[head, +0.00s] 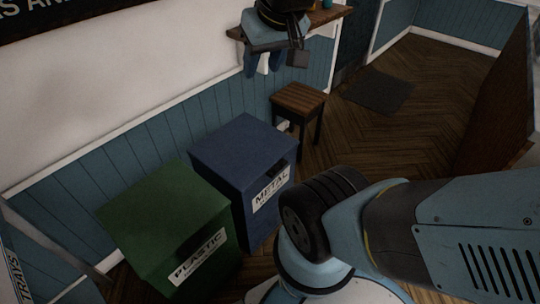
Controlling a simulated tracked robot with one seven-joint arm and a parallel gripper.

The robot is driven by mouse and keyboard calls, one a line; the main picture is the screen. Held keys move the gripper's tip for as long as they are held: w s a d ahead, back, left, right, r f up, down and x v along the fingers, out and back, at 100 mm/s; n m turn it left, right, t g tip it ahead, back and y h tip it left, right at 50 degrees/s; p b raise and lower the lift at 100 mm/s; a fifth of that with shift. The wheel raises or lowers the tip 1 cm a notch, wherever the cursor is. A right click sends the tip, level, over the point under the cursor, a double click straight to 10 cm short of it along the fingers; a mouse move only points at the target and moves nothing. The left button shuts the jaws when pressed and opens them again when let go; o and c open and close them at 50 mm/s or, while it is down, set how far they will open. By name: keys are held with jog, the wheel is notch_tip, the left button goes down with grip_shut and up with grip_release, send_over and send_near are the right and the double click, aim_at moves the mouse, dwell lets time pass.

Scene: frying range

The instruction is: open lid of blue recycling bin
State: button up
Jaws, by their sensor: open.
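The blue recycling bin (243,153) stands against the wall in the middle of the head view. Its front bears a white METAL label and a dark slot or handle area near the top edge. Its flat blue lid looks closed. My gripper (264,68) is at the top of the view, above and beyond the bin. My arm covers part of the view at the lower right, close to the bin's right side.
A green PLASTIC bin (165,220) stands just left of the blue bin. A wooden stool (299,100) is behind it at the right. A wall shelf (325,16) is near my gripper. A dark mat (379,91) lies on open wooden floor.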

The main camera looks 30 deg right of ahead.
jog(key=shift+a, duration=0.15)
jog(key=w+d+f+m+g+y, duration=0.1)
jog(key=w+d+f+g+y, duration=0.15)
jog(key=w+d+f, duration=0.4)
jog(key=w+d+f+g+y, duration=0.2)
jog(key=w+d+f+y, duration=0.15)
jog(key=f, duration=0.55)
jog(key=w+d+f+m+g+y, duration=0.1)
jog(key=w+d+f+g+y, duration=0.1)
jog(key=w+d+f, duration=0.45)
jog(key=s+d+f+m+t+y, duration=0.1)
jog(key=s+d+f+t+y, duration=0.15)
jog(key=f, duration=0.65)
jog(key=s+d+f+m+t+y, duration=0.1)
jog(key=s+d+f+t+y, duration=0.2)
jog(key=f, duration=0.6)
jog(key=m+t+h, duration=0.1)
jog(key=m+t, duration=0.4)
jog(key=t, duration=0.4)
send_near(281, 170)
jog(key=x, duration=0.9)
jog(key=shift+w+a+r, duration=0.1)
jog(key=shift+w+a, duration=0.05)
jog(key=shift+w, duration=0.15)
grip_shut()
